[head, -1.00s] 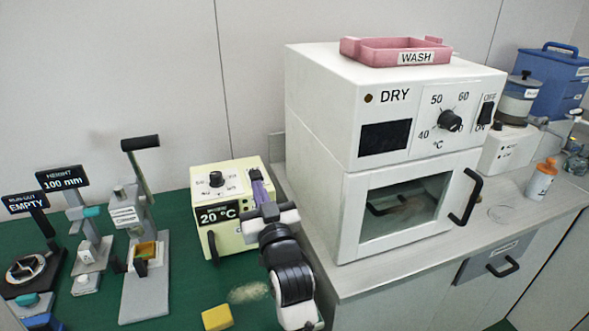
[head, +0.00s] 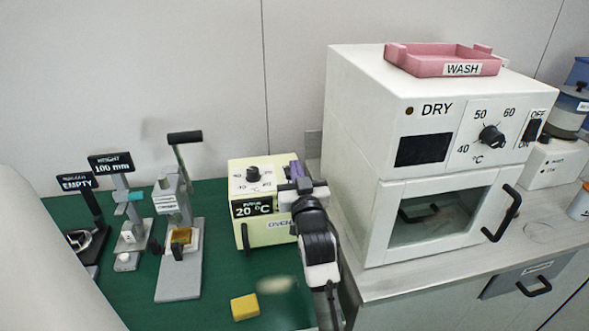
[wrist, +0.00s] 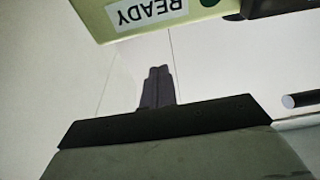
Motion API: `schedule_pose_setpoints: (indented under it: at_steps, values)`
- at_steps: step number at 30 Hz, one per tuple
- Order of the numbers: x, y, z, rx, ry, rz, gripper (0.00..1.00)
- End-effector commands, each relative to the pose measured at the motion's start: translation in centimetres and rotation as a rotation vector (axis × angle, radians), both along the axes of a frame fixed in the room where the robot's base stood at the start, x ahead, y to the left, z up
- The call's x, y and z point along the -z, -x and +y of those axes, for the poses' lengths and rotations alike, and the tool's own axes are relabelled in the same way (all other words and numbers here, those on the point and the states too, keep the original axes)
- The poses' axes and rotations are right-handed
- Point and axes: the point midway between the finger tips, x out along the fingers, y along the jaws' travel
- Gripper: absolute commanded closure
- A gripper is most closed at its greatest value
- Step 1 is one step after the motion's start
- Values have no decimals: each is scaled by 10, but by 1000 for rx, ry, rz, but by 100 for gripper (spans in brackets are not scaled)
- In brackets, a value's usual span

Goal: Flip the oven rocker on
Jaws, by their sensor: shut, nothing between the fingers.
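The oven (head: 240,225) is a small pale yellow-green box on the green mat, with a dial on top, a 20 °C display and an OVEN label. Its rocker does not show; my gripper hides the box's right side in the head view. My gripper (head: 296,168) is shut and empty, its purple fingers at the oven's upper right; whether they touch it cannot be told. In the wrist view my closed fingertips (wrist: 159,70) point toward a pale green-yellow box (wrist: 190,22) with an upside-down READY label, with a gap showing in the picture.
A white DRY cabinet (head: 350,130) with its own OFF/ON rocker (head: 532,130) stands close to the right of my arm. A pink WASH tray (head: 440,66) sits on it. A yellow block (head: 244,307) lies in front of the oven. Several small stands occupy the mat's left.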

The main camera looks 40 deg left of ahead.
Motion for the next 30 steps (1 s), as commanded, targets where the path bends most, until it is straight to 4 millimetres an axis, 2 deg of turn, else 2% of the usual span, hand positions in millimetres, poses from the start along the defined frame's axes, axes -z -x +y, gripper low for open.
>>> schedule_pose_setpoints:
  at_steps: [1,4,7,12,26,30]
  values:
    - [-7,-7,9,-1,4,-3,100]
    - [-11,-19,23,-1,3,-2,100]
    - [12,-17,19,2,1,7,100]
    - [29,-16,17,3,0,2,100]
    - [35,-15,17,1,-2,0,100]
    - [42,-14,16,1,-2,0,100]
